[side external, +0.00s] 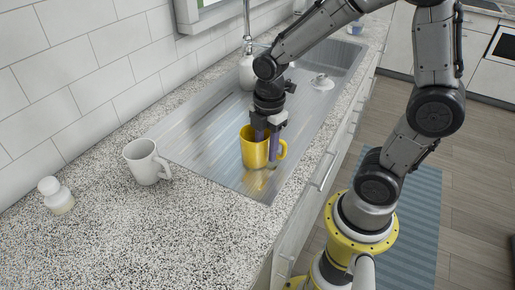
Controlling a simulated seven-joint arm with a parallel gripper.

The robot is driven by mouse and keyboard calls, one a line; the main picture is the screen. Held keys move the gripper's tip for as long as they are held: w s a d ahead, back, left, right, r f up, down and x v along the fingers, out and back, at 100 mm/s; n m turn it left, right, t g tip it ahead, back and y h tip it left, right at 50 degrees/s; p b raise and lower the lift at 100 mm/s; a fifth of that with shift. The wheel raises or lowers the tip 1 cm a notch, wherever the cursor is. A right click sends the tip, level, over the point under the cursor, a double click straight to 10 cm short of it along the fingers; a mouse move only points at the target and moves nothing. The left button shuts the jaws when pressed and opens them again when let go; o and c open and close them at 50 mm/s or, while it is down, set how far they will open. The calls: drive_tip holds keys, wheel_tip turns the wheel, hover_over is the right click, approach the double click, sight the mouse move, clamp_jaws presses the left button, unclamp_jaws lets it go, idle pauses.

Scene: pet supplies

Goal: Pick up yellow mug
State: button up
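The yellow mug (252,152) stands upright on the metal drainboard of the sink, near its front corner, with its handle to the right. My gripper (267,138) points down at the mug from above. One finger reaches inside the mug's opening and the other is on the right, by the wall and handle. The right wall of the mug lies between the fingers. I cannot tell whether the fingers press on the wall.
A white mug (144,163) stands to the left on the speckled counter (140,235). A small white jar (57,196) is at the far left. A round white container (246,73) stands behind by the faucet. A white lidded item (321,82) is by the basin. The tiled wall (80,70) bounds the back.

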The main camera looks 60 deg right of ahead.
drive_tip(key=shift+f, duration=1.2)
clamp_jaws()
drive_tip(key=shift+w+r, duration=0.1)
idle(0.4)
